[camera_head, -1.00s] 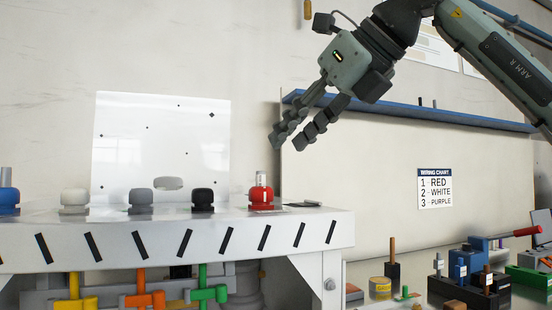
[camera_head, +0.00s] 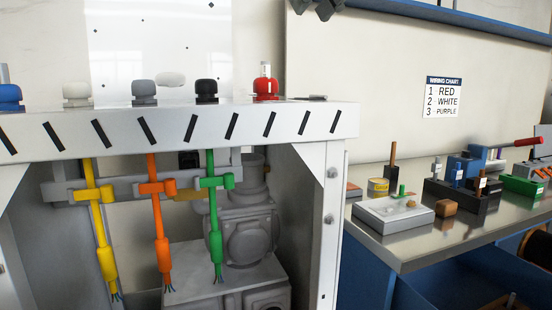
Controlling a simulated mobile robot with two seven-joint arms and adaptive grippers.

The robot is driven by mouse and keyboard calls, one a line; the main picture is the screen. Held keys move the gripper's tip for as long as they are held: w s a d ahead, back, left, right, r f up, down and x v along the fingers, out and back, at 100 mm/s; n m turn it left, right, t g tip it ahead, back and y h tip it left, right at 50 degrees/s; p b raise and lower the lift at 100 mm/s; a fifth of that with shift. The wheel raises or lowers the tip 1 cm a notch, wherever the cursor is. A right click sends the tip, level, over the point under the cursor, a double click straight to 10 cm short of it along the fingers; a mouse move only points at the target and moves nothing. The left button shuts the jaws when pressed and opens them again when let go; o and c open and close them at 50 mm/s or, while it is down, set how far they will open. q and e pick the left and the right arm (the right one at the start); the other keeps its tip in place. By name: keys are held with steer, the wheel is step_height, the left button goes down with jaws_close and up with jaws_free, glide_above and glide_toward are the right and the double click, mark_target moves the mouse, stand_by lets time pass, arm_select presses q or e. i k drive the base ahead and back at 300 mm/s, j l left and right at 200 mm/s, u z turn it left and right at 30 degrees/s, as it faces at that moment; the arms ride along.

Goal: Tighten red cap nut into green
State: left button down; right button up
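The red cap nut (camera_head: 265,89) sits upright on the top of the white bench frame (camera_head: 200,118), near its right end, with a pale metallic tip showing above it. The green cable (camera_head: 214,225) hangs below the frame's front rail, held by a green clip (camera_head: 214,183), and its frayed wire ends point down. My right gripper (camera_head: 318,8) shows only its dark fingertips at the top edge, up and to the right of the red cap nut. The tips are apart and hold nothing visible. My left gripper is out of view.
Black (camera_head: 206,91), grey (camera_head: 144,92), white (camera_head: 77,94) and blue (camera_head: 9,97) caps stand in the same row. Orange (camera_head: 159,220) and yellow (camera_head: 101,225) cables hang beside the green one. A steel-topped bench (camera_head: 400,246) on the right holds blocks and tools.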

mark_target(262, 85)
steer(key=k, duration=0.95)
